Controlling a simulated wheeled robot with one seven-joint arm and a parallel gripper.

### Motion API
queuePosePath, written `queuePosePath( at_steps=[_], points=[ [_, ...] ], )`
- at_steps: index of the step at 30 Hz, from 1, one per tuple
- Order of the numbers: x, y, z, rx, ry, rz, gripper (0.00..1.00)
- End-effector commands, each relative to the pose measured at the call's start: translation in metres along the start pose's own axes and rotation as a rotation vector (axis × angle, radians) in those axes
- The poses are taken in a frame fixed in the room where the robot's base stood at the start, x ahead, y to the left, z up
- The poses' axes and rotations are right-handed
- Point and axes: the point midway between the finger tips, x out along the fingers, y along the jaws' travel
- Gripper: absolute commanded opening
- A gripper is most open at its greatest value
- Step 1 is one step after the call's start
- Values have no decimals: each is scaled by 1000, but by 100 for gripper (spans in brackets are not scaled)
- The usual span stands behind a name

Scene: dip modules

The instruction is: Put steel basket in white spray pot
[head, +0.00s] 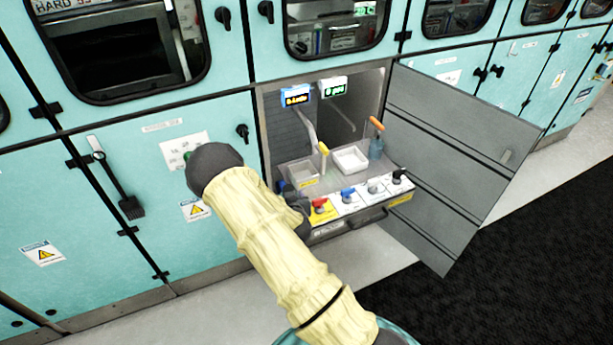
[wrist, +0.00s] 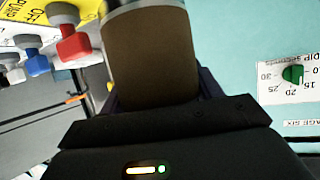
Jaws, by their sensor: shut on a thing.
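My gripper (wrist: 160,98) is shut on a brown-grey cylinder with a shiny metal rim, which I take to be the steel basket (wrist: 150,52). It fills the middle of the wrist view, and its far end runs out of the top edge. In the head view my gripper (head: 296,208) is a dark shape at the left front of the open cabinet, mostly hidden by my arm; I cannot make out the basket there. A white open container (head: 350,159), probably the white spray pot, sits on the cabinet's worktop. A greyer open container (head: 302,173) is left of it.
Red (head: 319,205), blue (head: 347,194), white and black valve knobs line the worktop's front edge. A yellow handle (head: 323,149) and an orange-handled item (head: 376,124) stand upright by the pots. Spouts hang behind. The cabinet door (head: 455,150) is open to the right.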

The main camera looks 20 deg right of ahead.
Motion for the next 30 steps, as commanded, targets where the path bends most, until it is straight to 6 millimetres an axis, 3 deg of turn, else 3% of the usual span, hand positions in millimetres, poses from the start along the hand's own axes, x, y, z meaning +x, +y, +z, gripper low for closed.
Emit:
queuePosePath(
  at_steps=[1, 3, 9, 12, 30],
  points=[
    [3, -13, 30, -25, -6, -48, 35],
    [4, -28, 57, -52, -3, -105, 35],
    [12, -48, 106, -86, 2, -175, 35],
    [16, -52, 120, -93, 1, -190, 35],
    [16, -52, 124, -96, 2, -194, 35]
  ],
)
